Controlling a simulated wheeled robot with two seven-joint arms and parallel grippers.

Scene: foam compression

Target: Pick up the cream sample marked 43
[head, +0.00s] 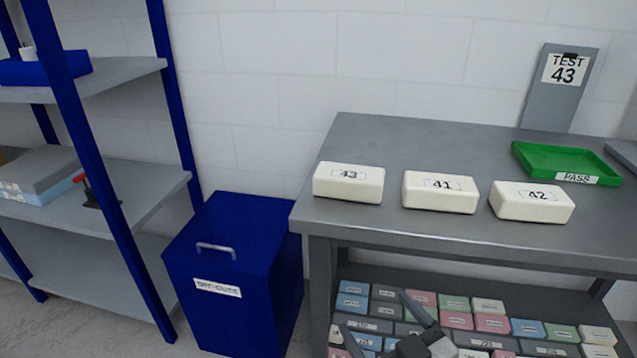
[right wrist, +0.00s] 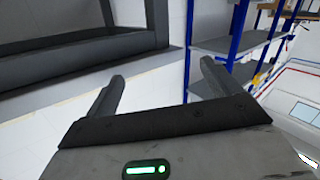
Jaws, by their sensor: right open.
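The cream sample marked 43 (head: 348,183) lies flat at the left end of the grey table (head: 400,142) in the head view. Two more cream samples lie in a row to its right: one marked 41 (head: 440,192) and one marked 42 (head: 531,202). My right gripper (head: 390,312) shows at the bottom of the head view, low in front of the table's lower shelf and well apart from sample 43. In the right wrist view its two fingers (right wrist: 162,82) are spread with nothing between them. My left gripper is not in view.
A green tray labelled PASS (head: 528,158) and a sign reading TEST 43 (head: 563,78) are at the back right. Several coloured blocks (head: 455,302) fill the lower shelf. A blue off-cuts bin (head: 233,270) stands left of the table, beside a blue-framed rack (head: 145,200).

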